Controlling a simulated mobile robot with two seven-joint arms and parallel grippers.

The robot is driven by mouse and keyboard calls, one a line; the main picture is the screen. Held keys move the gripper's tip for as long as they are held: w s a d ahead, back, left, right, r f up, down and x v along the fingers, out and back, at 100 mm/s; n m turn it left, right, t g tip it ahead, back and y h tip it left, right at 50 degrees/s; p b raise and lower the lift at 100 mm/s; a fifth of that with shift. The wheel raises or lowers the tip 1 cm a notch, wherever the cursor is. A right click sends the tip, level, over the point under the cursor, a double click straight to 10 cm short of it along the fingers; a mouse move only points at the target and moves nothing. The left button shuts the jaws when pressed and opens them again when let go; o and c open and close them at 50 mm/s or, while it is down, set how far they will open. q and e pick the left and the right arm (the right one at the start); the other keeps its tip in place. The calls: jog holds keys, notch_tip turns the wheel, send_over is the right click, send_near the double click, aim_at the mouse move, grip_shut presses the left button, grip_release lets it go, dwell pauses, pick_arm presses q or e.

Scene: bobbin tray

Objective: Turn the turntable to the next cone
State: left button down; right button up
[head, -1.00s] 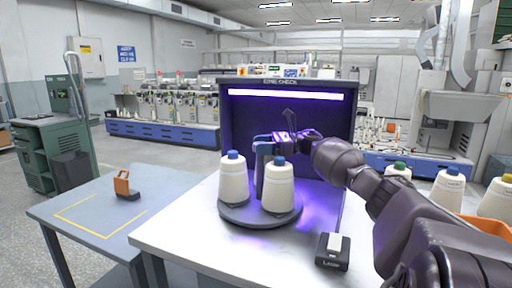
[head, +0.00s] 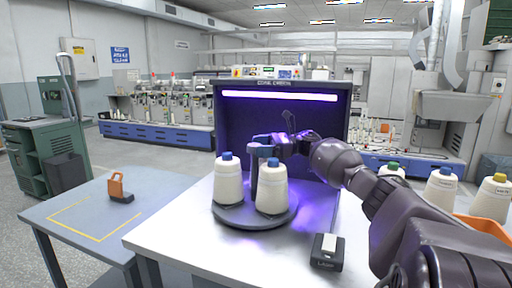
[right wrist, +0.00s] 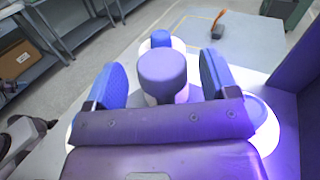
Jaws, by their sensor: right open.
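The round grey turntable (head: 256,217) sits on the white table in front of the dark booth. Two white cones with blue tips, a left one (head: 228,183) and a right one (head: 272,193), stand upright on it. A dark centre post (head: 254,178) rises between them, partly hidden by the cones. My right gripper (head: 262,144) is at the post's top. In the right wrist view its blue fingers are open on either side of the post's round top (right wrist: 162,70), with gaps visible. A blue cone tip (right wrist: 161,37) shows beyond it. My left gripper is not in view.
The booth (head: 280,97) has a lit purple-white lamp. A small black device (head: 327,252) lies at the table's front. An orange-and-black tool (head: 118,188) stands on the grey side table (head: 60,205). More cones (head: 440,190) stand at the right near an orange bin (head: 490,228).

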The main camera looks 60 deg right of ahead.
jog(key=v, duration=0.9)
dwell(0.3)
